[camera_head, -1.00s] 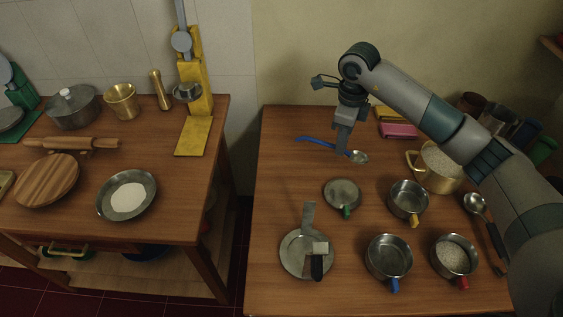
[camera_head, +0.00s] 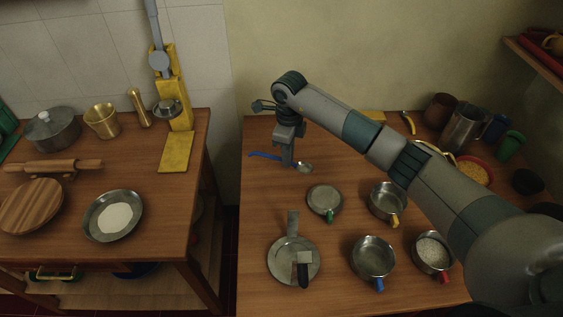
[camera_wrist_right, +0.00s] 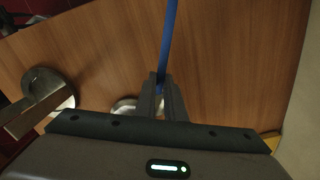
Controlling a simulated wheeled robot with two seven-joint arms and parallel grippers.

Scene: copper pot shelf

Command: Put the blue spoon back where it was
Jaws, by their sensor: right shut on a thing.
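The blue spoon (camera_head: 264,155) has a long blue handle and a steel bowl. It is at the back left of the right-hand table in the head view, handle pointing left and bowl to the right. My right gripper (camera_head: 288,161) is over it, pointing down, with its fingers shut on the handle near the bowl. In the right wrist view the blue handle (camera_wrist_right: 169,45) runs up from between the fingers (camera_wrist_right: 163,88), and the bowl (camera_wrist_right: 124,106) is partly hidden behind them. I cannot tell whether the spoon is lifted off the table. My left gripper is not in view.
Near the spoon stand a green-handled pan (camera_head: 325,199), a yellow-handled pan (camera_head: 386,202), a blue-handled pan (camera_head: 373,257) and a red-handled pan (camera_head: 432,252). A wall shelf (camera_head: 540,62) is at upper right.

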